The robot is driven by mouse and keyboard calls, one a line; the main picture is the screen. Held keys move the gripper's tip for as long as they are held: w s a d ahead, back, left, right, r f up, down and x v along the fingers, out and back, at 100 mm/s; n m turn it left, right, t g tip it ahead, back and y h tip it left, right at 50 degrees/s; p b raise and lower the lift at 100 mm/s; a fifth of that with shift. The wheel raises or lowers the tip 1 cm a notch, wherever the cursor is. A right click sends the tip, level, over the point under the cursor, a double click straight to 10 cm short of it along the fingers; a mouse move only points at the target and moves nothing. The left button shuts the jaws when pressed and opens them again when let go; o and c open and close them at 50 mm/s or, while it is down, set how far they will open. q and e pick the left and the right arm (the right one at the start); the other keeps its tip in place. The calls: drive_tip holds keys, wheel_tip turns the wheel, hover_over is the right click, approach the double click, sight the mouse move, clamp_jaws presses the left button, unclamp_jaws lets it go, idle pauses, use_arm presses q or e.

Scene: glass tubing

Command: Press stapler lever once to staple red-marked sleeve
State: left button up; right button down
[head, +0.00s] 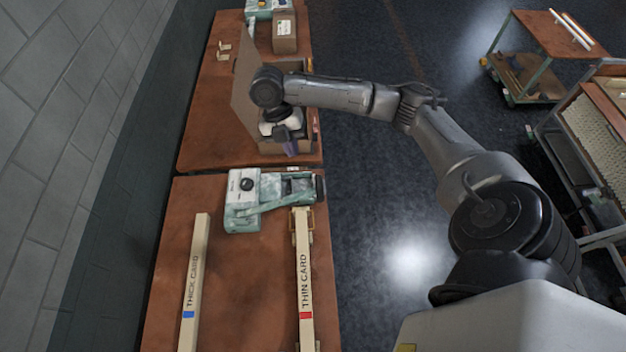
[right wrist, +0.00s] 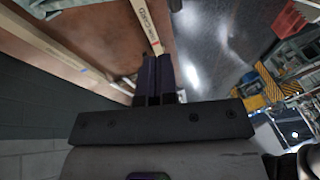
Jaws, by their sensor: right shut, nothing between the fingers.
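The green stapler (head: 241,202), with a black knob on top, sits at the far end of the near table. A green arm, perhaps its lever, reaches right toward a dark end piece. The red-marked sleeve (head: 304,275), lettered THIN CARD, lies lengthwise at the table's right side. Its far end is close to the stapler; I cannot tell whether it is inside. It also shows in the right wrist view (right wrist: 148,25). My right gripper (head: 291,149) is beyond the stapler, above the far table; its dark fingers (right wrist: 155,62) are together and empty. My left gripper is out of view.
A blue-marked THICK CARD sleeve (head: 195,275) lies left of the red-marked one. An open cardboard box (head: 243,85) stands behind my right gripper. A smaller box (head: 284,35) is farther back. A wall runs along the left; a cart (head: 545,55) stands far right.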

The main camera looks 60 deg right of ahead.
drive_tip(key=shift+n, duration=0.8)
drive_tip(key=p, duration=0.2)
approach(316, 190)
drive_tip(key=a+f, duration=0.2)
drive_tip(key=shift+s+a+f, duration=0.15)
drive_tip(key=shift+f, duration=0.25)
drive_tip(key=shift+s+d+f+p, duration=0.4)
drive_tip(key=shift+s+f+p, duration=0.2)
drive_tip(key=shift+f, duration=0.2)
drive_tip(key=shift+s+d+f, duration=0.3)
drive_tip(key=shift+s+f, duration=0.2)
drive_tip(key=shift+f, duration=0.25)
